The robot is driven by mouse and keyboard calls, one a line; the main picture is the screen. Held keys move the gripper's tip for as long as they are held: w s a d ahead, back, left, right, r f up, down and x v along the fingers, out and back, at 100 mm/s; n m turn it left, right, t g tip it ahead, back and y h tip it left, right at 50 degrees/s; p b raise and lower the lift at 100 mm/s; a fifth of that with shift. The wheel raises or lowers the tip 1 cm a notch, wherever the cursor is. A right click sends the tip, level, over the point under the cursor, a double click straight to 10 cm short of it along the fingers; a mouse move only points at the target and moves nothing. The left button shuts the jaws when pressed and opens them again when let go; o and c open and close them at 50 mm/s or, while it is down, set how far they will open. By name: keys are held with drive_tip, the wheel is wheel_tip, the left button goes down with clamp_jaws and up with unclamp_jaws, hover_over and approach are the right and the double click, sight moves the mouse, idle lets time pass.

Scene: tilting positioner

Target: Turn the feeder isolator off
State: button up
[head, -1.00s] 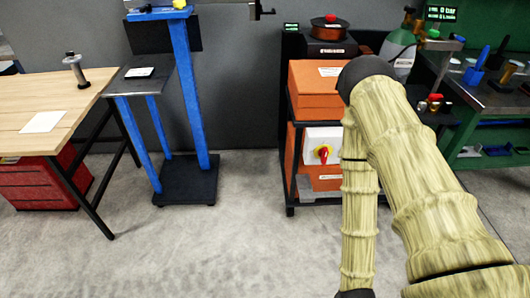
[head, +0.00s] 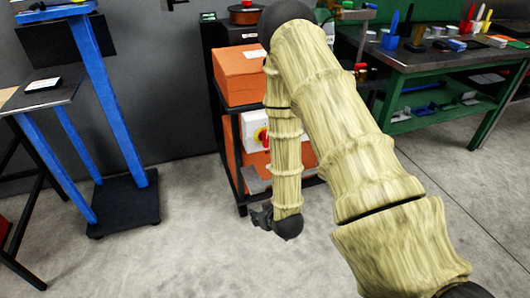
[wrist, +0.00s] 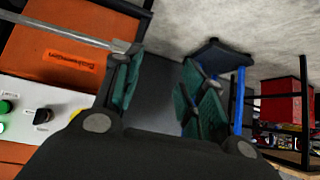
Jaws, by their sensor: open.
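The feeder isolator (head: 261,138) is a red rotary handle on a yellow plate, on the front of a white box (head: 250,121) in the dark-framed rack. My arm covers part of it in the head view. In the wrist view the white panel (wrist: 30,118) shows at the left with a green button and a black knob. A bit of yellow shows at its edge, mostly behind my gripper body. My gripper (wrist: 160,80) is open and empty; in the head view it (head: 262,217) hangs low, in front of and below the white box.
Orange boxes (head: 240,75) sit above and below the white box in the rack (head: 241,190). A blue stand (head: 110,100) is at the left. A green workbench (head: 435,60) is at the right. Grey floor in front is clear.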

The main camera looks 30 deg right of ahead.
drive_tip(key=w+d+r+m+t+h+b, duration=0.1)
drive_tip(key=w+d+r+t+h+b, duration=0.1)
drive_tip(key=w+d+r+t+b, duration=0.35)
drive_tip(key=w+d+r+t+h+b, duration=0.2)
drive_tip(key=w+d+r+t+b, duration=0.15)
drive_tip(key=w+d+b, duration=0.45)
drive_tip(key=shift+g, duration=0.4)
drive_tip(key=x, duration=0.7)
drive_tip(key=d+x, duration=0.1)
drive_tip(key=x, duration=0.3)
drive_tip(key=shift+w+d+r+p, duration=0.15)
drive_tip(key=shift+r+p, duration=0.15)
clamp_jaws()
